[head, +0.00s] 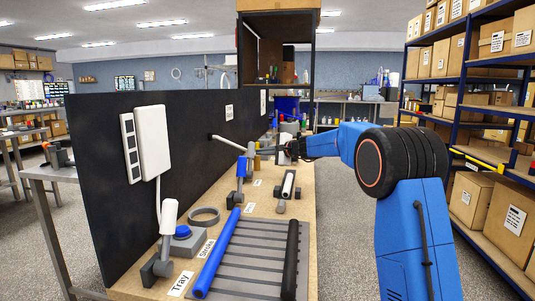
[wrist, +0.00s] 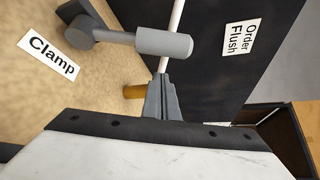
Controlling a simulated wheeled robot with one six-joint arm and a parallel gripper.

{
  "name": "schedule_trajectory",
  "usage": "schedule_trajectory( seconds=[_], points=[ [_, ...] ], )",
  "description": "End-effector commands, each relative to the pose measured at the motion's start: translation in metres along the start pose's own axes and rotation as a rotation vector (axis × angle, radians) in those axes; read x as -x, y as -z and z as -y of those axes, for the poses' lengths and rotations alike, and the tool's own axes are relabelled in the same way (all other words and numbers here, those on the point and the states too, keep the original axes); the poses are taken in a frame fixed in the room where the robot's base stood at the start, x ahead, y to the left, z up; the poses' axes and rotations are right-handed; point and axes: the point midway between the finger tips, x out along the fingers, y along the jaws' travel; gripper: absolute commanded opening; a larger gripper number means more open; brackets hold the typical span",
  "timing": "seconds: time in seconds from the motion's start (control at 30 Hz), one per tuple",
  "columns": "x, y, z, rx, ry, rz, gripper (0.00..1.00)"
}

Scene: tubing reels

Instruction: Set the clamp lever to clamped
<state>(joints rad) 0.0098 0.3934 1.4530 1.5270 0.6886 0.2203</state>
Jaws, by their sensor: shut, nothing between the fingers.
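The clamp lever (wrist: 163,42) shows in the wrist view as a grey cylindrical grip on a thin arm. The arm runs left to a round grey pivot (wrist: 79,38) on a dark base, beside the "Clamp" label (wrist: 48,56). The lever lies roughly across the picture. My gripper (wrist: 167,76) is shut and empty, its fingertips just below the grip; I cannot tell whether they touch it. In the head view my gripper (head: 264,150) reaches over the bench from the right, and the lever is hard to make out there.
A pale rod (wrist: 174,45) passes close behind the grip. An amber cylinder (wrist: 133,91) stands left of my fingers. A black panel (head: 195,130) bounds the bench on the left. Blue and black rolls (head: 217,254) lie in the tray area nearer me.

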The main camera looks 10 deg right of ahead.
Motion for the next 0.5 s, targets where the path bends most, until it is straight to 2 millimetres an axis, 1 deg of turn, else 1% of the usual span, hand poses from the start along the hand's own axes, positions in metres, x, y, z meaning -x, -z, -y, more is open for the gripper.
schedule_trajectory(
  seconds=[0.03,0.23,0.5],
  points=[
    [0.003,-0.007,0.002,0.002,0.002,0.001,0.00],
    [0.009,-0.023,0.001,0.002,0.001,0.002,0.00],
    [0.010,-0.027,0.000,0.001,0.000,0.001,0.00]
  ],
)
